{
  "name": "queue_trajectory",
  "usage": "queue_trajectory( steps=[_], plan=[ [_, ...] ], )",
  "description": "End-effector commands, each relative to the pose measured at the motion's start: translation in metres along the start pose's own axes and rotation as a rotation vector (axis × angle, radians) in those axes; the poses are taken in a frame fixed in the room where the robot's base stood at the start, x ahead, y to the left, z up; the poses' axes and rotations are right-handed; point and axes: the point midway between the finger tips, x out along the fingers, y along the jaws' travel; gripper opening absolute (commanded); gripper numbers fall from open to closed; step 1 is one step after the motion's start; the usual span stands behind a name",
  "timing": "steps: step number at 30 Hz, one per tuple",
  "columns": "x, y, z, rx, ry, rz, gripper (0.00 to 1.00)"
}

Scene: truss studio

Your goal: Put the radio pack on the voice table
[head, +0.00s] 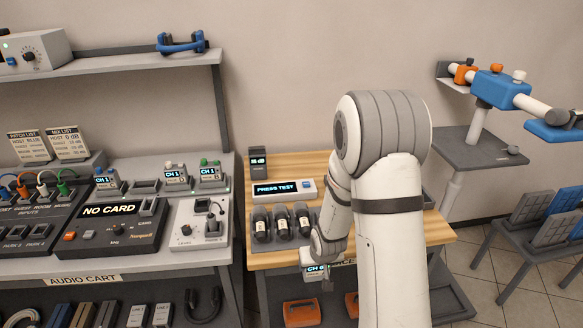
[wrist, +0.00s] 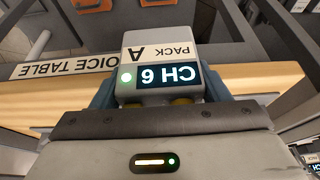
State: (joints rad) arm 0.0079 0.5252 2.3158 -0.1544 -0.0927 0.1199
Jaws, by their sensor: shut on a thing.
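My gripper (head: 318,258) is shut on a radio pack (head: 315,271) at the front edge of the wooden voice table (head: 290,260). The VOICE TABLE label (wrist: 65,66) shows beside the pack along the table edge. My arm hides part of the tabletop. I cannot tell whether the pack touches the table.
Three dark bottle-like items (head: 281,223) stand in a holder on the table. Behind them are a PRESS TEST box (head: 284,190) and a small display unit (head: 258,162). The audio cart (head: 150,262) at the left carries similar packs (head: 176,173). Orange-handled cases (head: 301,312) sit below the table.

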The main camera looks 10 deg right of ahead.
Motion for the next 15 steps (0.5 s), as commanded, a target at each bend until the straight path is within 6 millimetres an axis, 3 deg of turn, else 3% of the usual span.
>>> queue_trajectory(
  steps=[5,15],
  plan=[
    [-0.005,0.006,-0.002,0.013,0.001,0.005,0.41],
    [-0.052,0.011,-0.021,0.022,0.001,0.009,0.41]
  ],
)
